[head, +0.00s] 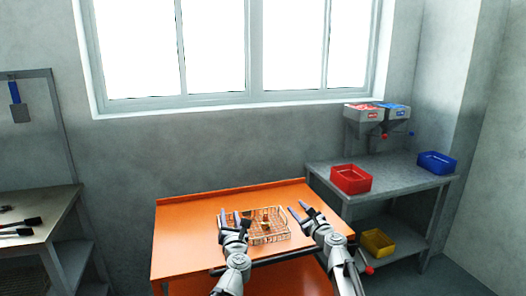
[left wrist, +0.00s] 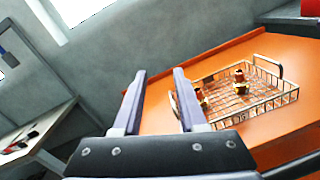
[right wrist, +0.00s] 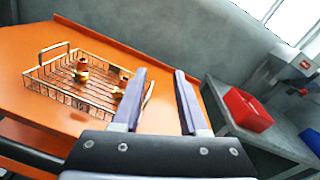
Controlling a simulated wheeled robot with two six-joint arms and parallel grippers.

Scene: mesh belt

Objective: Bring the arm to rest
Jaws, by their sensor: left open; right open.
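My left gripper (head: 229,217) is open and empty at the left side of a wire basket. In the left wrist view its fingers (left wrist: 158,100) stand apart with nothing between them. My right gripper (head: 298,211) is open and empty at the basket's right side. In the right wrist view its fingers (right wrist: 160,100) are also apart. The wire basket (head: 283,238) sits on the orange table (head: 180,245) between the two grippers. Brass-coloured fittings with red parts (right wrist: 82,70) stand inside the basket. I cannot tell whether any finger touches the basket.
A grey bench (head: 398,180) at the right carries a red bin (head: 351,180), a blue bin (head: 437,163) and two dispensers (head: 363,113). A yellow bin (head: 377,242) is on its lower shelf. A left bench (head: 40,215) holds brushes. The orange table's left part is clear.

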